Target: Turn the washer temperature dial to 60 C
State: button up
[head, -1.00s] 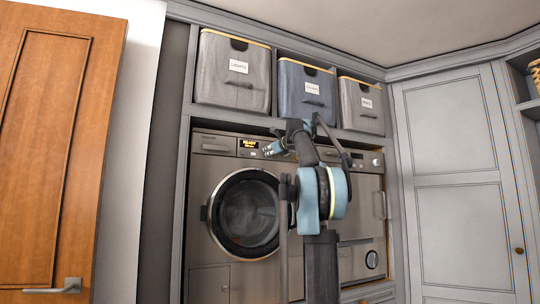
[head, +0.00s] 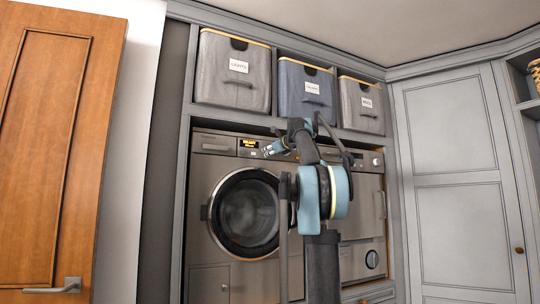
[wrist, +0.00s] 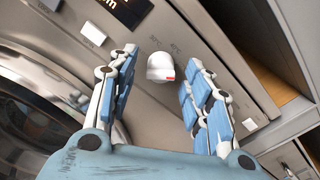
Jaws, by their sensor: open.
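The washer (head: 205,230) stands at the left of the alcove, with a lit display (head: 249,144) at the top of its front.
A white button (wrist: 93,34) and part of the display (wrist: 130,8) are beside the dial. A second machine (head: 362,230) stands to the right, partly behind my arm. Labelled fabric bins (head: 233,85) sit on the shelf above. A wooden door (head: 55,150) is at left.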

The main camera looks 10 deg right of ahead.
jog(key=v, duration=1.1)
dwell(0.3)
jog(key=s+a+f+n+g, duration=0.35)
jog(key=s+f+n, duration=0.2)
jog(key=f, duration=0.65)
jog(key=s+a+f+n+g+y, duration=0.15)
jog(key=s+a+f+n, duration=0.4)
jog(key=f, duration=0.65)
jog(key=s+a+f+n+g, duration=0.3)
jog(key=s+f+n, duration=0.25)
jog(key=f, duration=0.75)
jog(key=s+d+f+n+g+h, duration=0.2)
jog(key=s+f, duration=0.7)
jog(key=f, duration=0.5)
jog(key=s+d+f+n+g+h, duration=0.2)
jog(key=s+d+f+n, duration=0.1)
jog(key=s+f, duration=0.7)
jog(key=s+d+f+n+g+h, duration=0.3)
jog(key=s+f, duration=0.7)
jog(key=f, duration=0.8)
jog(key=shift+f+n, duration=0.35)
jog(key=shift+n, duration=0.7)
jog(key=shift+c, duration=1.4)
